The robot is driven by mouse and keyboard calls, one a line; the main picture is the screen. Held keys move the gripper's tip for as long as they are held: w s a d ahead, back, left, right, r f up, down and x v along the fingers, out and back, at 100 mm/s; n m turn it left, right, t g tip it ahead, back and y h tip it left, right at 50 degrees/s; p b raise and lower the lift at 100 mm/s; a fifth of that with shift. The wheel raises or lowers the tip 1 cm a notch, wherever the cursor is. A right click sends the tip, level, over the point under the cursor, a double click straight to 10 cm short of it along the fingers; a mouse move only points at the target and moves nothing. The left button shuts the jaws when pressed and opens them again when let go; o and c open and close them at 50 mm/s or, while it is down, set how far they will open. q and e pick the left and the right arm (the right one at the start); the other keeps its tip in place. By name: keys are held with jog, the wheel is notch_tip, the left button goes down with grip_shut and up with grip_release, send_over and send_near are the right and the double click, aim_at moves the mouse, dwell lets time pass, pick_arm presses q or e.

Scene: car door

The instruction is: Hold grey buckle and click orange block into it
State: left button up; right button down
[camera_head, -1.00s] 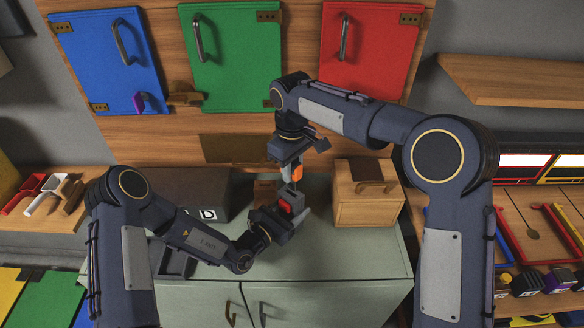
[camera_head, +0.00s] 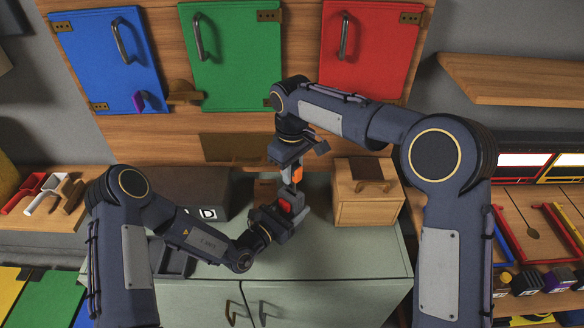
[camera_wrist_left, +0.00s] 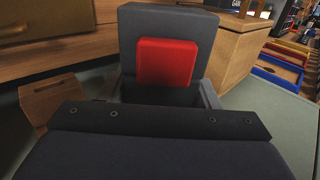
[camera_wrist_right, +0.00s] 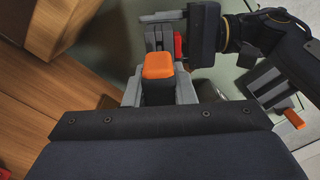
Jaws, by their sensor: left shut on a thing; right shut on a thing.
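The grey buckle with a red button (camera_head: 285,205) is held by my left gripper (camera_head: 278,216), which is shut on it above the cabinet top. In the left wrist view the grey buckle (camera_wrist_left: 207,28) stands up with its red button (camera_wrist_left: 166,62) facing the camera. My right gripper (camera_head: 292,165) is shut on the orange block (camera_head: 297,175), just above the buckle. In the right wrist view the orange block (camera_wrist_right: 158,66) lies between my right fingers, with the buckle's red button (camera_wrist_right: 177,45) beyond it. Whether the block touches the buckle is unclear.
A pale green cabinet (camera_head: 350,255) lies below the grippers. A wooden box (camera_head: 365,205) stands to the right and a dark grey box (camera_head: 190,185) to the left. Blue, green and red doors (camera_head: 370,48) line the wall behind.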

aim_at(292, 191)
jog(key=shift+f, duration=2.5)
jog(key=c, duration=1.1)
grip_release()
jog(key=shift+r, duration=0.1)
notch_tip(292, 191, up, 12)
jog(key=shift+f, duration=0.1)
pick_arm(q)
jog(key=o, duration=0.9)
jog(key=shift+s+a, duration=0.1)
